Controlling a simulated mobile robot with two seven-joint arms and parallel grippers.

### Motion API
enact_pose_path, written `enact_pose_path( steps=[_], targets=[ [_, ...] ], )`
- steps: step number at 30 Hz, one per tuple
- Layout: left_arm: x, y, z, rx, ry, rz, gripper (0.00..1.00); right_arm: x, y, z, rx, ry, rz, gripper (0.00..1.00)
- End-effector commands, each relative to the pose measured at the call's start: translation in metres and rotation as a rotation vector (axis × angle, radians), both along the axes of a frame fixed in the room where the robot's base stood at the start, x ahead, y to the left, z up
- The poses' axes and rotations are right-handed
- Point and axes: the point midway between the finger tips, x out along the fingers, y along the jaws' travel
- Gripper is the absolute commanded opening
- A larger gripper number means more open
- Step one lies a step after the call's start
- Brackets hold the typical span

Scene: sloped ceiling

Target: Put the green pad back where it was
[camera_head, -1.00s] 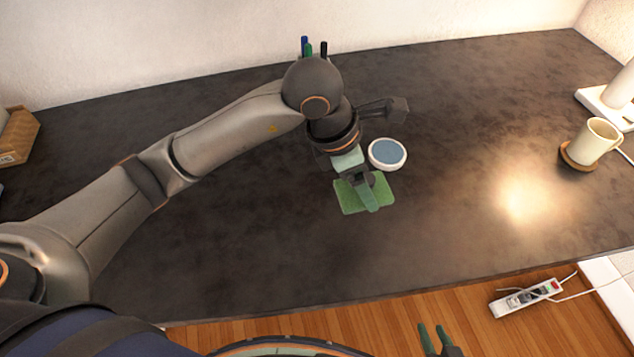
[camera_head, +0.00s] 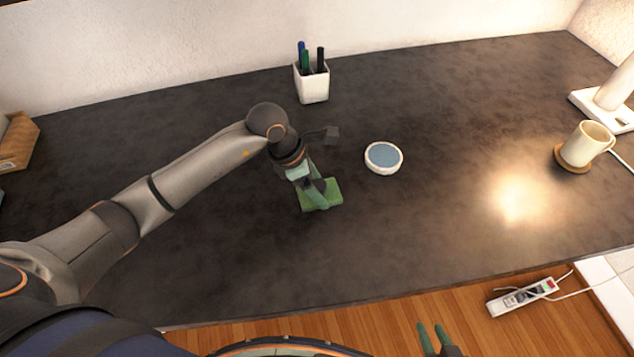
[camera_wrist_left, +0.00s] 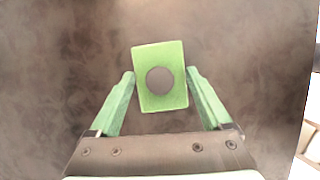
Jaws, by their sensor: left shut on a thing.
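The green pad (camera_head: 331,189) is a flat rectangle, held over or at the dark desktop left of centre in the head view. In the left wrist view the pad (camera_wrist_left: 145,65) shows a dark round spot in its middle. My left gripper (camera_head: 322,205) reaches down onto it, with its green fingertips on either side of the pad's edges, shut on it. Whether the pad touches the desk is hard to tell. My right gripper (camera_head: 433,328) shows only partly at the bottom edge, with its fingers apart and nothing between them.
A round white dish with a blue top (camera_head: 384,157) lies right of the pad. A white pen cup (camera_head: 313,85) stands behind. A cream mug (camera_head: 590,143) sits on a brown coaster (camera_head: 567,164) at right. The front of the desk (camera_head: 400,240) is clear.

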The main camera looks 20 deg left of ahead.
Motion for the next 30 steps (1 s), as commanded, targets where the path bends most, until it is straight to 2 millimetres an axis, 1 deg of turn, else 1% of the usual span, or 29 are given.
enact_pose_path(
  steps=[6, 10, 11, 15, 23, 26, 29, 30],
  targets=[
    [0.001, 0.0, 0.0, -0.001, -0.003, 0.0, 0.3, 0.0, 0.0, 0.0, -0.001, 0.0, 0.001, 0.36],
    [0.001, 0.0, -0.005, -0.001, -0.003, 0.0, 0.3, 0.0, 0.0, -0.004, 0.0, 0.0, 0.001, 0.36],
    [0.001, 0.0, -0.005, 0.0, -0.002, 0.0, 0.83, 0.0, 0.0, -0.004, 0.0, 0.0, 0.001, 0.36],
    [0.0, 0.0, -0.003, 0.0, -0.002, -0.001, 0.99, 0.0, 0.0, -0.003, 0.0, 0.0, 0.001, 0.36],
    [0.0, 0.0, -0.002, 0.0, -0.001, 0.0, 1.0, 0.0, 0.0, -0.002, 0.0, 0.0, 0.001, 0.36],
    [0.0, 0.001, 0.003, -0.001, -0.003, 0.0, 1.0, 0.0, 0.0, 0.002, 0.0, -0.001, 0.001, 0.36],
    [-0.002, 0.007, 0.017, 0.001, -0.007, 0.0, 1.0, 0.0, 0.0, 0.001, 0.0, -0.001, 0.001, 0.36],
    [-0.003, 0.009, 0.024, 0.001, -0.006, 0.0, 1.0, 0.0, 0.0, 0.001, 0.0, -0.001, 0.001, 0.36]
  ],
)
